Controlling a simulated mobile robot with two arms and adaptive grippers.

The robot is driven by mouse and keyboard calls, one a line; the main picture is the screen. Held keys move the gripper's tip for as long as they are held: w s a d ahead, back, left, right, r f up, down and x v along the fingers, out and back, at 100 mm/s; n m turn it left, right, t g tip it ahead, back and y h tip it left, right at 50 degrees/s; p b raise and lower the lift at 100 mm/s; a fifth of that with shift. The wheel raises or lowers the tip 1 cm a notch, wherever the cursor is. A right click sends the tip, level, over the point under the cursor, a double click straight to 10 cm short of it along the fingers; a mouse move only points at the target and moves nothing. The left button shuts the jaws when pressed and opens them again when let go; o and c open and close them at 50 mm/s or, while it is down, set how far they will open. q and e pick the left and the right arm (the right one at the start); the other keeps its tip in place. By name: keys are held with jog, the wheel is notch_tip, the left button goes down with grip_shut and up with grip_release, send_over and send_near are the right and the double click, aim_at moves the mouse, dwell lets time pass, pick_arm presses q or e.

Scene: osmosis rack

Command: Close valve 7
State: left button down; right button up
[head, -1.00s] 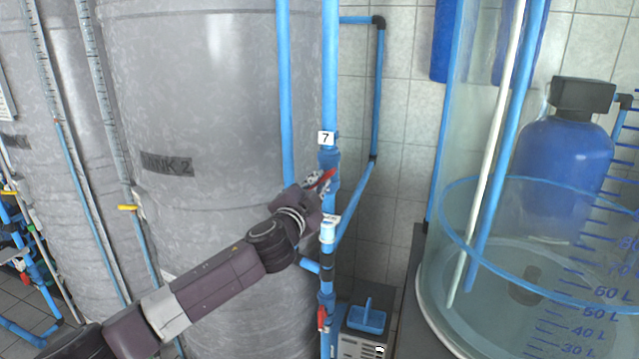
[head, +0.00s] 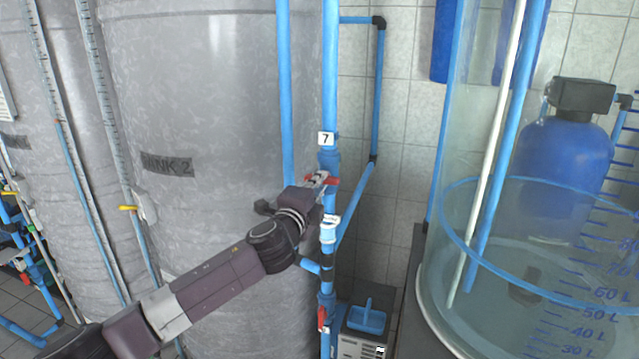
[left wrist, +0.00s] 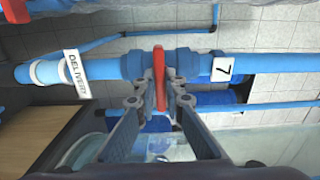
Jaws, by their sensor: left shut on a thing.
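Valve 7 has a red lever handle (head: 334,181) on the vertical blue pipe, just below the white "7" tag (head: 325,138). My left gripper (head: 319,180) is shut on this handle, reaching in from the left in front of the grey tank. In the left wrist view the red handle (left wrist: 159,70) stands between the two fingers of my left gripper (left wrist: 160,100). There it lies across the blue pipe (left wrist: 285,60), about at a right angle to it. The gripper hides part of the handle in the head view. My right gripper is not in view.
A white delivery label (head: 331,220) is on the pipe below the valve. Lower down is another red valve handle (head: 321,318). The grey tank 2 (head: 215,100) stands close on the left, a clear graduated vessel (head: 432,290) on the right.

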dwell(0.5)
pick_arm(q)
jog(key=c, duration=2)
grip_release()
jog(key=v, duration=1.2)
